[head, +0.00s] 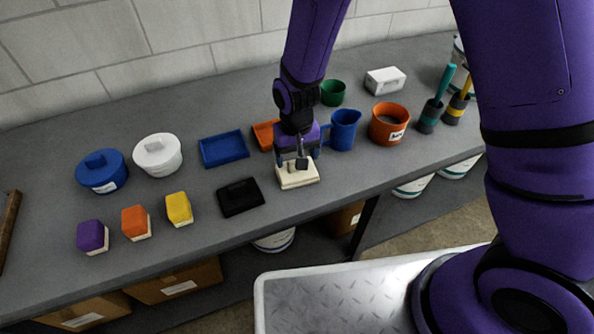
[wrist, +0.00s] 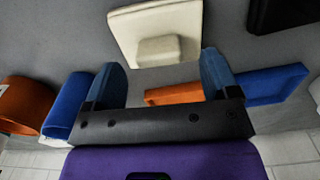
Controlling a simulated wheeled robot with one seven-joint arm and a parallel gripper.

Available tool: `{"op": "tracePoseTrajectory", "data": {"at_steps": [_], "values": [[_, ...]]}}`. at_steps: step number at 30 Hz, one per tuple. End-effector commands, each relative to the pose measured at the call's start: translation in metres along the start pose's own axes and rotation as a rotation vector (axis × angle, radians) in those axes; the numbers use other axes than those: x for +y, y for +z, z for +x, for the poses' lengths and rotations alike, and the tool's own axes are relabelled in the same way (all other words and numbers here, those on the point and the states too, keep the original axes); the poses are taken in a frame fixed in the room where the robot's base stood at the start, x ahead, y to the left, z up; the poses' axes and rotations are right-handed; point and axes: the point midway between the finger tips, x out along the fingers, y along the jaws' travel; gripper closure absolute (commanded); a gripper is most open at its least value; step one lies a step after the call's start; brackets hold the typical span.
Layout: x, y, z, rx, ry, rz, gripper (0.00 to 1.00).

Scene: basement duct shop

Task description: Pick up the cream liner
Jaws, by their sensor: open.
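The cream liner (head: 297,179) is a flat, pale square piece near the front edge of the grey bench.
A black liner-like piece (head: 240,197) lies to the left. A blue tray (head: 224,149), an orange tray (head: 264,135) and a blue jug (head: 343,129) stand behind and beside my gripper. Yellow (head: 179,208), orange (head: 136,222) and purple (head: 93,237) blocks sit further left.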

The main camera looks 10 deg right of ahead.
Motion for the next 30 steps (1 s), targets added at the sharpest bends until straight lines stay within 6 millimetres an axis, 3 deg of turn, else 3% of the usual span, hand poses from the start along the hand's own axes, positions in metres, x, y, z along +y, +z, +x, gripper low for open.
{"op": "tracePoseTrajectory", "data": {"at_steps": [9, 18, 19, 26, 30], "values": [[0.001, 0.001, 0.039, -0.002, 0.001, -0.001, 0.19], [0.001, 0.001, 0.043, 0.0, 0.0, -0.001, 0.19], [0.001, 0.001, 0.043, 0.0, 0.0, -0.001, 0.21], [0.001, 0.001, 0.043, 0.0, 0.0, -0.001, 0.73], [0.001, 0.001, 0.043, 0.0, 0.0, -0.001, 0.73]]}}
